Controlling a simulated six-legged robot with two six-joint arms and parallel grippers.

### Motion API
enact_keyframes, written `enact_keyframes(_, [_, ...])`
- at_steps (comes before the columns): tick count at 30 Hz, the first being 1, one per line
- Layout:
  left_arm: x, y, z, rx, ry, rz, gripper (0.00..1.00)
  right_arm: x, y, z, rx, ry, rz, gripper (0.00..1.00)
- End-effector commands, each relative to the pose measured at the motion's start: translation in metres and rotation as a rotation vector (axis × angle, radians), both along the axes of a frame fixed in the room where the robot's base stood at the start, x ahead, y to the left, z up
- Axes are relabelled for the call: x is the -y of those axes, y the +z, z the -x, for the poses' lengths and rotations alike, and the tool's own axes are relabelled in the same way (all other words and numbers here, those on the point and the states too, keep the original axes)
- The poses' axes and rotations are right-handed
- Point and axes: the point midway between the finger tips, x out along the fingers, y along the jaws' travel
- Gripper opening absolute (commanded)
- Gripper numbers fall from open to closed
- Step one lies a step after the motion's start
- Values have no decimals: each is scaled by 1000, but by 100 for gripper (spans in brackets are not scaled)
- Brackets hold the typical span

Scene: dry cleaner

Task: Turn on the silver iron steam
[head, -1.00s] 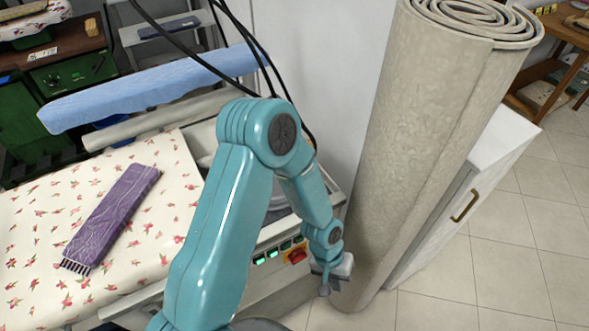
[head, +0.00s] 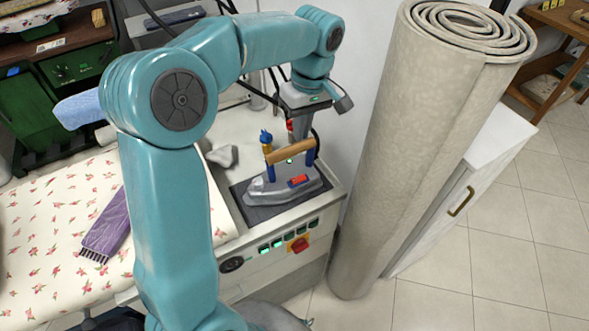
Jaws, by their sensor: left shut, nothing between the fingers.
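The silver iron (head: 262,193) sits on a dark pad (head: 240,199) at the right end of the pressing station. It has a wooden handle (head: 290,151) on blue posts, a blue and yellow knob (head: 267,143) and a red part (head: 299,181) low on its side. My left gripper (head: 302,137) is shut and points down just behind the iron's handle; its tips are partly hidden, so I cannot tell whether they touch the iron. My right gripper is not in view.
Below the iron, the station's front panel has green-lit switches (head: 271,246), a red rotary switch (head: 300,245) and a black dial (head: 232,264). A purple brush (head: 108,226) lies on the flowered board (head: 40,213). A tall rolled carpet (head: 415,150) stands close on the right.

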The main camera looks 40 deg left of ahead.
Motion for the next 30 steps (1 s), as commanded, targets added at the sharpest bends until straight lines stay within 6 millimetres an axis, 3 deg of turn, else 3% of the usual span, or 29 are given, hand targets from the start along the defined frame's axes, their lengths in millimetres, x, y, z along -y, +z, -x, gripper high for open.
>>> enact_keyframes(6, [0,-3,0,0,-3,1,0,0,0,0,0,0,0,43])
enact_keyframes(10, [0,-15,2,-4,-3,1,0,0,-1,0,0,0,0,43])
enact_keyframes(24, [-3,-109,14,-5,-3,4,0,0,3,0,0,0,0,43])
enact_keyframes(30, [-4,-133,16,-2,-3,4,0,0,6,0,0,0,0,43])
